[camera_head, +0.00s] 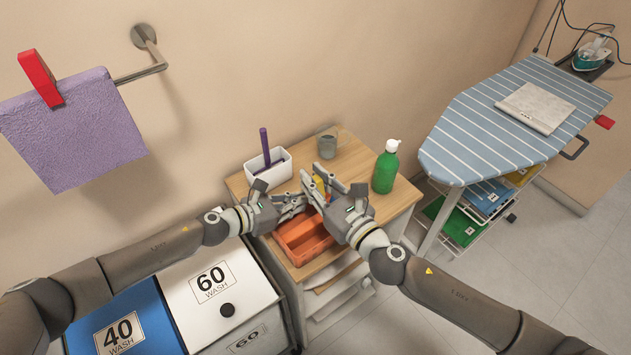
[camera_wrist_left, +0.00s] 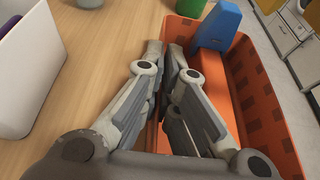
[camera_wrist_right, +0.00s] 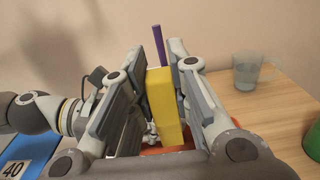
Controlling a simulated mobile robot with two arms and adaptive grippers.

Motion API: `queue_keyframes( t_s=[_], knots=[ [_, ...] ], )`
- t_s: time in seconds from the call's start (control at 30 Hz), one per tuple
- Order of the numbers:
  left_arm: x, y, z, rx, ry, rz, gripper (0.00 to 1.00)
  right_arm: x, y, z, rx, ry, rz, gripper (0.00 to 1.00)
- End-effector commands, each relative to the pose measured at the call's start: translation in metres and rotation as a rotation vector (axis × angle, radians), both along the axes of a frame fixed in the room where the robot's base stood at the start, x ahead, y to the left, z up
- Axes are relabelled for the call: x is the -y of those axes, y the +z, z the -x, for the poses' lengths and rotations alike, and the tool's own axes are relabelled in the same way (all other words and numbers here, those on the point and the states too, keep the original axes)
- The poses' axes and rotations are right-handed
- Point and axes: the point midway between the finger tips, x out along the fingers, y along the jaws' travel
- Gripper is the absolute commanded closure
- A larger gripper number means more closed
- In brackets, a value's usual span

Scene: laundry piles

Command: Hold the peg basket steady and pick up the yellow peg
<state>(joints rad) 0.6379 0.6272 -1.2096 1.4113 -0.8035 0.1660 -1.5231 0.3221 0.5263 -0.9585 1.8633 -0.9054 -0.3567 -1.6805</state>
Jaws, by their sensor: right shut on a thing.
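The orange peg basket (camera_head: 303,240) sits on the wooden cabinet top. My left gripper (camera_head: 298,203) is at its left wall; in the left wrist view the fingers (camera_wrist_left: 168,50) are close together on either side of the basket's rim (camera_wrist_left: 247,75). My right gripper (camera_head: 314,178) is above the far part of the basket. In the right wrist view its fingers (camera_wrist_right: 163,55) are shut on the yellow peg (camera_wrist_right: 165,108), which stands roughly upright between them. A blue peg (camera_wrist_left: 218,28) is in the basket.
Wash bins (camera_head: 222,290) are at the left, an ironing board (camera_head: 500,125) at the right.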

Motion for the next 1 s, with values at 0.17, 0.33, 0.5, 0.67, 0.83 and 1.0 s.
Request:
queue_keyframes(
  t_s=[0.17,0.33,0.5,0.67,0.83,1.0],
  knots=[
    [0.0,0.0,0.0,-0.001,0.0,-0.001,0.81,0.0,0.0,0.0,0.001,0.0,-0.001,0.96],
    [0.0,0.0,0.0,0.0,0.0,0.0,0.7,0.0,0.0,0.0,0.001,0.0,-0.001,0.96],
    [0.0,0.0,0.0,0.0,0.0,0.0,0.7,0.0,0.0,0.0,0.001,0.0,-0.001,0.96],
    [-0.005,0.001,0.003,0.0,0.001,-0.001,0.7,0.0,0.0,0.0,0.001,0.0,-0.001,0.96],
    [-0.023,0.008,0.015,0.0,0.002,-0.003,0.7,0.0,0.0,0.0,0.001,0.0,-0.001,0.96],
    [-0.048,0.02,0.034,-0.001,0.001,-0.003,0.7,0.0,0.0,0.0,0.001,0.0,-0.001,0.96]
  ],
)
